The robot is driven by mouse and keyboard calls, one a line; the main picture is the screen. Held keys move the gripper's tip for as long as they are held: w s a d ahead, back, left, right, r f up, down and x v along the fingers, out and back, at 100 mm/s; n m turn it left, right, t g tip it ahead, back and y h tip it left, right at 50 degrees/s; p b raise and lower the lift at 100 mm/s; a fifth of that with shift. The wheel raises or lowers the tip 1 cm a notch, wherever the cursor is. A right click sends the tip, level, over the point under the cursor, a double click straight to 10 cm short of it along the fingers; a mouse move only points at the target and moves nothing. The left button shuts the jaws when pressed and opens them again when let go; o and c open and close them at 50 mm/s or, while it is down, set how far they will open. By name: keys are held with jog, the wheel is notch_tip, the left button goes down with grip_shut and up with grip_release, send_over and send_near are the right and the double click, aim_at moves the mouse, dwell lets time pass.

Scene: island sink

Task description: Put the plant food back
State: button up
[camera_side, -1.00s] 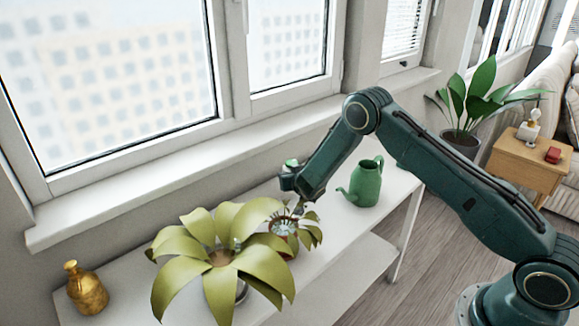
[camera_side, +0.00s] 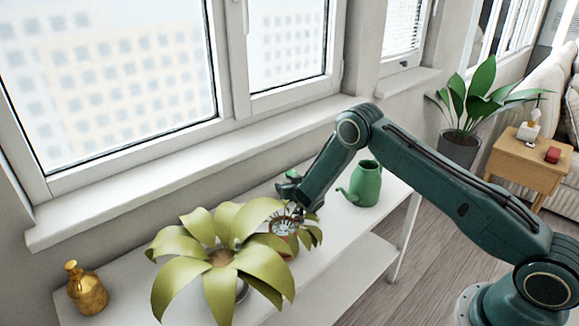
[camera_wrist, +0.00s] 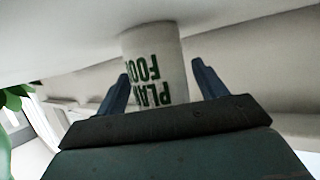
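The plant food (camera_wrist: 156,62) is a white cylinder with green lettering, upside down in the wrist view. Its base appears to rest on the white shelf surface at the top of that picture. My gripper (camera_wrist: 160,68) is open, with one dark blue finger on each side of the container. A narrow gap shows at the right finger; contact at the left finger is unclear. In the side view, my gripper (camera_side: 297,209) is low over the shelf, behind the yellow-green plants. I cannot make out the plant food there.
A large yellow-green plant (camera_side: 222,255) and a smaller potted plant (camera_side: 284,224) stand close to my gripper. A green watering can (camera_side: 366,186) is to the right and a gold bottle (camera_side: 86,290) at the far left of the white shelf (camera_side: 130,268). The windowsill (camera_side: 170,165) runs behind.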

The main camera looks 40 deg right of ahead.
jog(key=shift+r, duration=0.1)
dwell(0.3)
jog(key=shift+s+a+r, duration=0.25)
jog(key=shift+s, duration=0.25)
jog(key=v, duration=1)
jog(key=shift+s+r, duration=0.25)
jog(key=shift+s, duration=0.05)
jog(key=shift+a, duration=0.15)
